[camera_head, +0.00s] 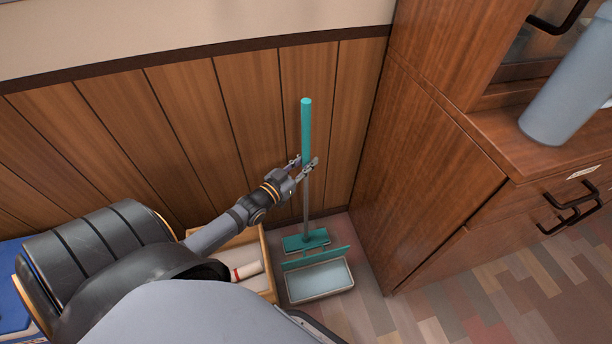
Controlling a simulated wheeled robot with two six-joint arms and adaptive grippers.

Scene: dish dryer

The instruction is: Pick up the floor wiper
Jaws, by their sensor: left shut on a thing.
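The floor wiper (306,130) stands upright close to the wood-panelled wall, in the corner beside the cabinet. It has a teal upper handle, a thin grey pole and a teal head (306,241) low down by the floor. My left gripper (306,164) is shut on the pole, just below the teal handle part. I cannot tell whether the wiper's head touches the floor. My right gripper is not in view.
A teal and pale dustpan-like tray (318,278) lies just in front of the wiper head. A wooden box (262,262) with a white roll stands left of it.

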